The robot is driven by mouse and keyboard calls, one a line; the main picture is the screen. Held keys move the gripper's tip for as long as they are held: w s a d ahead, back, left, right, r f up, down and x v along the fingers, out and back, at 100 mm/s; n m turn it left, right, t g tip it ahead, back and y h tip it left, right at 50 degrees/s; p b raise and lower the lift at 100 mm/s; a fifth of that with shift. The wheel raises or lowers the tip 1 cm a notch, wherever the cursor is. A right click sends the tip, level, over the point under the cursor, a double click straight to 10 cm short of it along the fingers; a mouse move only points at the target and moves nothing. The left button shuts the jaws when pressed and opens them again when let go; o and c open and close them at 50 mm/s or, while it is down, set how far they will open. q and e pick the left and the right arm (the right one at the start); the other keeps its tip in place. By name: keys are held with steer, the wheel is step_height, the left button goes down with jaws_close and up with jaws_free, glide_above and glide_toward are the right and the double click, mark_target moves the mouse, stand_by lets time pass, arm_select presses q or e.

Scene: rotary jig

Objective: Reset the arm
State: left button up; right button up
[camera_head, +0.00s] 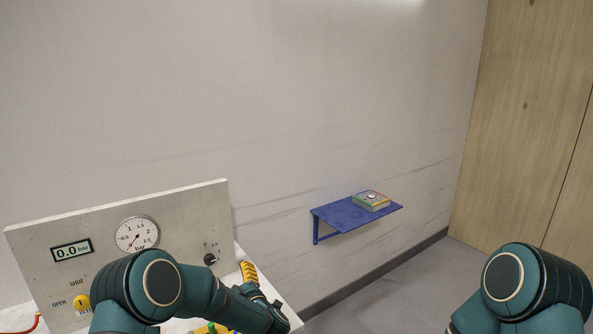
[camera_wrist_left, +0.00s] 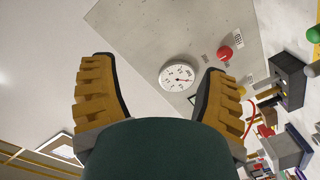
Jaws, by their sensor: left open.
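My left arm reaches across the bottom of the head view, and one yellow finger of its gripper (camera_head: 249,272) shows beside the panel's right edge. In the left wrist view the left gripper (camera_wrist_left: 157,67) is open, its two yellow fingers wide apart with nothing between them. A grey panel (camera_head: 105,212) carries a round gauge (camera_head: 137,234), a digital display reading 0.0 bar (camera_head: 71,249), a yellow knob (camera_head: 81,302) by OPEN and SHUT labels, and a black knob (camera_head: 210,259). My arm covers part of the panel. My right gripper is out of view.
A red knob (camera_wrist_left: 225,53) and several parts at the right show in the left wrist view. A red hose (camera_head: 36,322) lies at the lower left. Wooden doors (camera_head: 530,120) stand at the right; floor between is clear.

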arm_select(q)
steer(key=s+d+f+m+g+h+b, duration=0.25)
steer(key=s+f+m+h, duration=0.2)
steer(key=f, duration=0.55)
steer(key=s+d+f+m+g+h+b, duration=0.1)
steer(key=s+f+m+h+b, duration=0.35)
steer(key=f, duration=0.45)
steer(key=s+d+f+m+g+h+b, duration=0.1)
steer(key=s+f+g, duration=0.2)
steer(key=s, duration=0.5)
steer(key=s+d+f+m+g+h+b, duration=0.1)
steer(key=s+f+m+g+h, duration=0.1)
steer(key=s, duration=0.7)
steer(key=s+f+m+g+h+b, duration=0.1)
steer(key=s+f+g, duration=0.3)
steer(key=s, duration=0.5)
step_height(320, 180, down, 2)
steer(key=shift+d+f+m+h, duration=0.15)
steer(key=shift+d+m+h, duration=0.15)
steer(key=shift+d+m, duration=0.15)
steer(key=shift+o, duration=0.4)
